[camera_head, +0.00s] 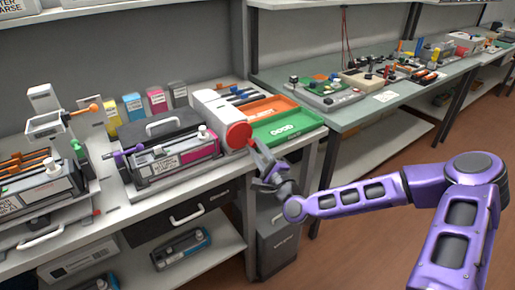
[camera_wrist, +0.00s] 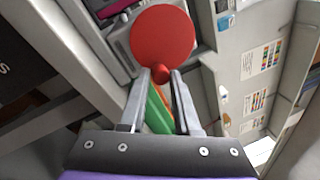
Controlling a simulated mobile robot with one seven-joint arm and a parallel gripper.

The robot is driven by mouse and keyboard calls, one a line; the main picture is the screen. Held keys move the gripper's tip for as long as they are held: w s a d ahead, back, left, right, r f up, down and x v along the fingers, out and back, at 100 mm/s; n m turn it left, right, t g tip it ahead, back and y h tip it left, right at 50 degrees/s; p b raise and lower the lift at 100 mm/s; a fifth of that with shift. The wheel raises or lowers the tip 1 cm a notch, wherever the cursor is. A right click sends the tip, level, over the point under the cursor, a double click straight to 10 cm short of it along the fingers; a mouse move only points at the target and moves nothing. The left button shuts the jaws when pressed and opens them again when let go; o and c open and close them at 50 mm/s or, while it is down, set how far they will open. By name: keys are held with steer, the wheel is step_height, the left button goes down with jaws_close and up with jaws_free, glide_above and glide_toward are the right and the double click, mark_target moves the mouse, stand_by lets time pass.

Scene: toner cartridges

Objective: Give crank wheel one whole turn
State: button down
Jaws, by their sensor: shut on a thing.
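The crank wheel (camera_head: 238,135) is a red disc on the end of a white cylindrical housing (camera_head: 215,113), near the front edge of the bench. In the wrist view the red disc (camera_wrist: 162,38) faces me, with a small red knob (camera_wrist: 161,73) at its lower rim. My gripper (camera_head: 258,150) reaches the wheel's right side from the front. In the wrist view its two fingers (camera_wrist: 161,80) are closed on the knob. The head view does not show the knob clearly, as the fingers cover it.
A magenta-labelled toner cartridge (camera_head: 185,155) sits in a cradle left of the wheel. Green (camera_head: 285,126) and orange (camera_head: 258,110) trays lie behind and right of it. A grey bin (camera_head: 277,245) stands under the bench. Open floor lies to the right.

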stand_by(0.4)
steer(key=c, duration=0.6)
jaws_free()
steer(key=shift+c, duration=0.2)
steer(key=p+v, duration=0.2)
steer(key=v, duration=1.5)
steer(key=shift+s+p, duration=0.2)
steer(key=shift+p, duration=0.2)
steer(key=shift+d, duration=0.1)
